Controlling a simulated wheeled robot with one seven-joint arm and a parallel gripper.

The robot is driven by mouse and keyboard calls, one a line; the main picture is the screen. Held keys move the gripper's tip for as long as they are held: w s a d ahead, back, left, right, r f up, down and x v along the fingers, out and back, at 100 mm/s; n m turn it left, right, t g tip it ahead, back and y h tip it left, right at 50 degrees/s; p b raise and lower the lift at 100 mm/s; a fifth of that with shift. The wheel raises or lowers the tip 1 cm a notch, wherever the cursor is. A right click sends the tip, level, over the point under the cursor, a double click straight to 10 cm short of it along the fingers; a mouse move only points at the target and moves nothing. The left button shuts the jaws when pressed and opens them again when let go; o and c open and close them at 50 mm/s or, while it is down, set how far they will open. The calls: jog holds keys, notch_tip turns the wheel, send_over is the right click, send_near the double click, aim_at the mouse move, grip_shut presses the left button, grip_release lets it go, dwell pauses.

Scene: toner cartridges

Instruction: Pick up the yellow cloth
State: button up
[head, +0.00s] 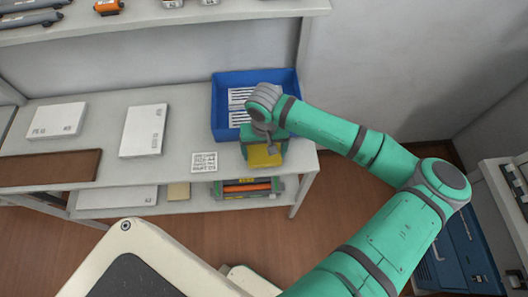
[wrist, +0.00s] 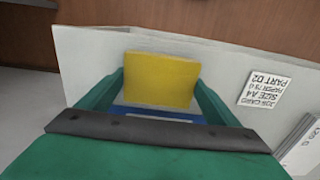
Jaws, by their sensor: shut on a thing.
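The yellow cloth (head: 265,157) is a small flat yellow piece at the front edge of the white shelf (head: 190,179), just in front of the blue bin (head: 225,120). In the wrist view the yellow cloth (wrist: 161,78) stands out between the two green fingers. My gripper (wrist: 160,90) is shut on the yellow cloth, with one finger on each side of it. In the head view my gripper (head: 264,147) points down over the shelf and hides part of the cloth. I cannot tell whether the cloth touches the shelf.
The blue bin holds white labelled packs (head: 239,97). A printed label (head: 204,162) lies left of the cloth, and white packs (head: 143,131) lie farther left. A brown board (head: 50,168) is at far left. A lower shelf holds a cartridge with an orange strip (head: 247,187).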

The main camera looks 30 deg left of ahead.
notch_tip(320, 180, up, 2)
jog(key=shift+r, duration=0.15)
jog(key=s+r, duration=0.2)
jog(key=r, duration=0.1)
jog(key=s+r, duration=0.2)
jog(key=shift+s+a, duration=0.1)
jog(key=shift+a, duration=0.3)
jog(key=s+a+r, duration=0.1)
jog(key=s+r, duration=0.4)
jog(key=s, duration=0.4)
jog(key=shift+s, duration=0.4)
jog(key=shift+o, duration=1.4)
jog(key=shift+c, duration=1)
jog(key=shift+w, duration=0.1)
